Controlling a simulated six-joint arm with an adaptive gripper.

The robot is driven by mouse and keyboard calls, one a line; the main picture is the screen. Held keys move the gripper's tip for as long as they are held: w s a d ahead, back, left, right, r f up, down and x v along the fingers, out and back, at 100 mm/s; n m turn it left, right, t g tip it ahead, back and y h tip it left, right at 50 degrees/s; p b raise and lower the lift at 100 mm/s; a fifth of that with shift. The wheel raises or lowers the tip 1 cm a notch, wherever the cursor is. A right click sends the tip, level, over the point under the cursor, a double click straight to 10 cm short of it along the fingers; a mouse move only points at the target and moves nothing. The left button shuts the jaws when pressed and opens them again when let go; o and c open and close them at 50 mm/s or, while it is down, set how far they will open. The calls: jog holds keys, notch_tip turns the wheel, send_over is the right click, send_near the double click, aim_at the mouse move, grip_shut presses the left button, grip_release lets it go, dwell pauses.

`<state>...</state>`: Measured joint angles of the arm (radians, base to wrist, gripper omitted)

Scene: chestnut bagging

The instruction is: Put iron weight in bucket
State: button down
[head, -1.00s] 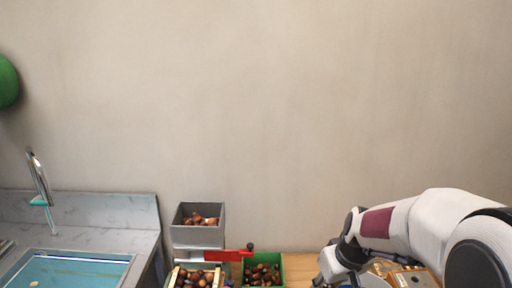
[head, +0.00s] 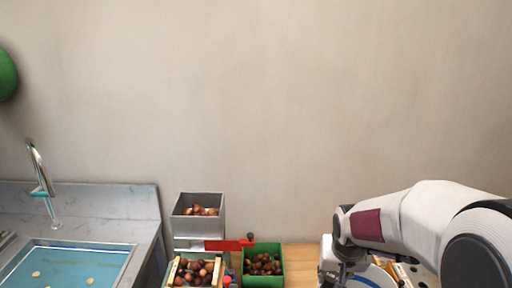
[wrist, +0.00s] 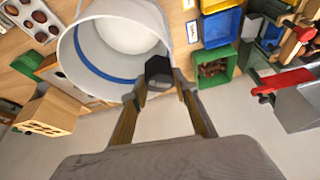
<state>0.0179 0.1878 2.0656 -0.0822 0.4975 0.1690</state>
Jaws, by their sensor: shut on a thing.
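My gripper (wrist: 160,92) is shut on the iron weight (wrist: 158,69), a small dark block between its two fingertips in the wrist view. The white bucket (wrist: 73,66) has a blue band inside and shows its open mouth behind the fingers. The weight overlaps the bucket's right rim in that view; how high it hangs above the rim I cannot tell. The weight is hidden there.
A green bin of chestnuts (head: 263,249), a grey bin (head: 198,226) and a red-handled tool (head: 228,245) stand left of my arm. Blue and yellow bins (wrist: 221,27) lie right of the bucket in the wrist view. A wooden block (wrist: 47,113) and a chestnut tray are at left.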

jog(key=shift+d+m+h, duration=0.25)
jog(key=shift+m+h, duration=0.05)
jog(key=shift+m, duration=0.5)
jog(key=shift+r+m, duration=0.1)
jog(key=shift+m, duration=0.5)
jog(key=shift+w+a+r, duration=0.1)
jog(key=shift+w+a, duration=0.05)
jog(key=shift+a, duration=0.05)
jog(key=shift+w+a+n, duration=0.1)
jog(key=shift+a+n, duration=0.3)
jog(key=shift+a, duration=0.6)
jog(key=shift+d, duration=0.1)
